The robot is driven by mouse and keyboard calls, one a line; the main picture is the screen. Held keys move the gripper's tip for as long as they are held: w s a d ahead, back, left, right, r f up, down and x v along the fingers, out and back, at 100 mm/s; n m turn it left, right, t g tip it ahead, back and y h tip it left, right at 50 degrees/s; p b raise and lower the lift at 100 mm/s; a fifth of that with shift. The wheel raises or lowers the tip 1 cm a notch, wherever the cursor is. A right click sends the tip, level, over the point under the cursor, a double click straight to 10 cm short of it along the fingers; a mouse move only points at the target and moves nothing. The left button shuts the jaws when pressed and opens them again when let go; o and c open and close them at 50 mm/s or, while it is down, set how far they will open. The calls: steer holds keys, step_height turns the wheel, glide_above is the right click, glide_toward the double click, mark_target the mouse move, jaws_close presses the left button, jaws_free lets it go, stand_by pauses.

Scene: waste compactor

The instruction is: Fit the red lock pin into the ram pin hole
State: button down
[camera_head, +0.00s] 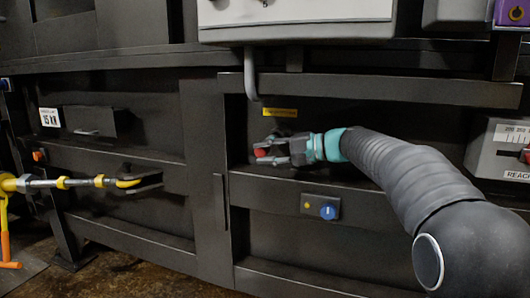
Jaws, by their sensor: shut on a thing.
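My gripper (262,154) is at the end of my grey-sleeved arm, which reaches in from the lower right. It points left, just above a dark ledge in the compactor's recessed front panel. The red lock pin (260,152) shows as a small red spot between the fingertips, and the gripper is shut on it. Most of the pin is hidden by the fingers. I cannot make out the ram pin hole, nor tell whether the pin touches the panel or ledge.
A yellow label (280,112) is on the panel above my gripper. A blue knob (328,212) sits below it. A grey pipe (251,75) hangs from the white box (300,20) above. A yellow and silver rod (75,182) with a hook is at left.

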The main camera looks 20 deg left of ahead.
mark_target(271, 147)
steer(key=shift+w+d+r+p, duration=0.1)
steer(key=shift+w+p, duration=0.75)
steer(key=shift+w, duration=0.25)
steer(key=shift+w+d+p, duration=0.1)
steer(key=shift+w+p, duration=0.7)
steer(key=shift+w, duration=0.25)
stand_by(0.5)
steer(key=c, duration=0.7)
jaws_free()
steer(key=shift+c, duration=0.2)
steer(key=shift+c, duration=0.4)
steer(key=shift+d, duration=0.1)
steer(key=v, duration=0.6)
steer(key=shift+d, duration=0.4)
steer(key=shift+r, duration=0.1)
